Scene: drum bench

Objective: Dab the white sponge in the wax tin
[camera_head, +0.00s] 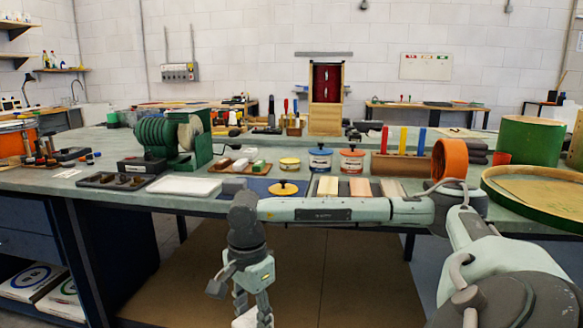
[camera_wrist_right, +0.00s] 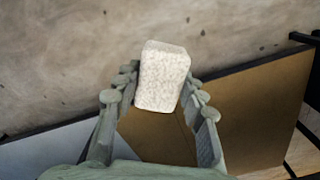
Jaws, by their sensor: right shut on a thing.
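My right gripper (camera_head: 253,308) hangs pointing down in front of the bench edge, below the bench top. It is shut on the white sponge (camera_head: 243,319), which shows only partly at the bottom of the head view. In the right wrist view the sponge (camera_wrist_right: 162,76) is a pale speckled block between the two fingers. A small yellow tin (camera_head: 289,163) stands on the bench. A yellow round piece with a dark knob (camera_head: 283,188) lies nearer, on a blue mat (camera_head: 258,186). I cannot tell for sure which is the wax tin. My left gripper is out of view.
A blue tin (camera_head: 320,159) and an orange tin (camera_head: 352,161) stand behind the mat. A white tray (camera_head: 185,187), a green grinder (camera_head: 165,137) and a dark tray (camera_head: 116,181) are left. A green drum hoop (camera_head: 540,195) is right. My right forearm spans the bench front.

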